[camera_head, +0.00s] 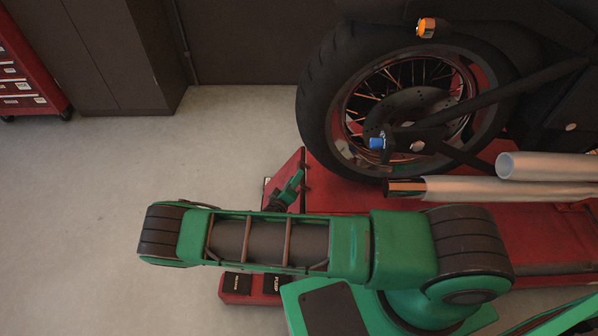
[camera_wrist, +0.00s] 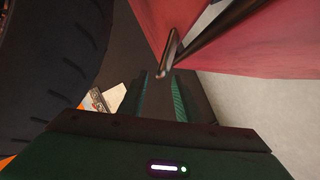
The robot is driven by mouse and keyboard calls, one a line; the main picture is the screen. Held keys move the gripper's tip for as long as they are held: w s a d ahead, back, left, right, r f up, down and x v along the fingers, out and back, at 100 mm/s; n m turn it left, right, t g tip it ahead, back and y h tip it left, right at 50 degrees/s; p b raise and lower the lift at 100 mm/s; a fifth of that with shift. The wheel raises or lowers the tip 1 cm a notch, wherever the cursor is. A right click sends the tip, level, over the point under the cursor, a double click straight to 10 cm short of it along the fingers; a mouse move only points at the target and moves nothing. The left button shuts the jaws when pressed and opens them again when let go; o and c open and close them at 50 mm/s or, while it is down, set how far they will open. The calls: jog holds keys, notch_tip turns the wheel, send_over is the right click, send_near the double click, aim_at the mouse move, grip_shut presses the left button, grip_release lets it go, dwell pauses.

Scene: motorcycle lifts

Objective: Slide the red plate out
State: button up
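The red plate (camera_head: 283,173) shows as a slanted red piece at the left end of the red lift, beside the motorcycle's tire; my arm hides part of this end. In the wrist view red surfaces (camera_wrist: 272,42) fill the upper right, and I cannot tell exactly where the plate's edges are. A thin dark bar with a looped end (camera_wrist: 171,52) stands out from the red, just beyond my fingertips. My gripper (camera_wrist: 162,82) is open, its green-padded fingers apart, with the bar's end in line with the gap. I cannot tell whether they touch. In the head view my gripper (camera_head: 290,190) is small beside the plate.
The motorcycle's wheel (camera_head: 318,105) stands on the lift (camera_head: 345,197), close to my gripper. Silver exhaust pipes (camera_head: 470,189) jut out at the right. A foot pedal unit (camera_head: 237,284) is on the floor behind my arm. The floor (camera_head: 90,220) at left is clear.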

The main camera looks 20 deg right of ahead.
jog(key=shift+x, duration=2.5)
jog(key=shift+a, duration=0.1)
jog(key=shift+c, duration=0.7)
